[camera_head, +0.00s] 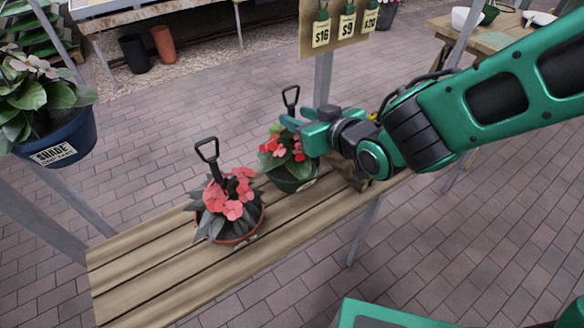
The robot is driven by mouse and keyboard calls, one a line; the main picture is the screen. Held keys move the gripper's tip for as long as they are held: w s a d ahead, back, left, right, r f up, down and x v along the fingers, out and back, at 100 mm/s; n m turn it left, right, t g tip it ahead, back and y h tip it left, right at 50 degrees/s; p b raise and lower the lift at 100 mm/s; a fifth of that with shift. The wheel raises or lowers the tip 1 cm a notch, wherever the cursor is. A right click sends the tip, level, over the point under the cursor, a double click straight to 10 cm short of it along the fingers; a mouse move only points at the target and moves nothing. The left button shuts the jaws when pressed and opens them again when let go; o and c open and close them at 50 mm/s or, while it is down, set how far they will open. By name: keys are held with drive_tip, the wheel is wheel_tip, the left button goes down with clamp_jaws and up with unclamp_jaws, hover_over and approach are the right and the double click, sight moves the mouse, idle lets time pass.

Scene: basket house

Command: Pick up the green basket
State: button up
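The green basket (291,181) stands on a wooden slatted bench, with red flowers and leaves in it. Its black handle (291,98) rises behind the plants, to the left of my gripper. My gripper (300,127) reaches in from the right and is over the right part of the basket, in front of it in the picture. It hides part of the basket's plants and handle. The fingers are too small and turned to show whether they are open or shut, or whether they touch the handle.
A brown pot (243,236) with pink flowers and a black handle stands left of the green basket on the bench (140,266). A blue pot (62,137) hangs at the left. A metal post and price-tag board (330,40) stand behind the basket. The bench's front left is clear.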

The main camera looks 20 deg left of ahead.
sight(291, 115)
drive_tip(key=x, duration=0.4)
drive_tip(key=shift+w+f, duration=0.2)
drive_tip(key=x, duration=0.3)
drive_tip(key=f+x, duration=0.1)
drive_tip(key=x, duration=0.1)
drive_tip(key=shift+w+d, duration=0.25)
drive_tip(key=shift+d, duration=0.05)
clamp_jaws()
drive_tip(key=shift+w+r, duration=0.1)
drive_tip(key=shift+r, duration=0.05)
idle(1.0)
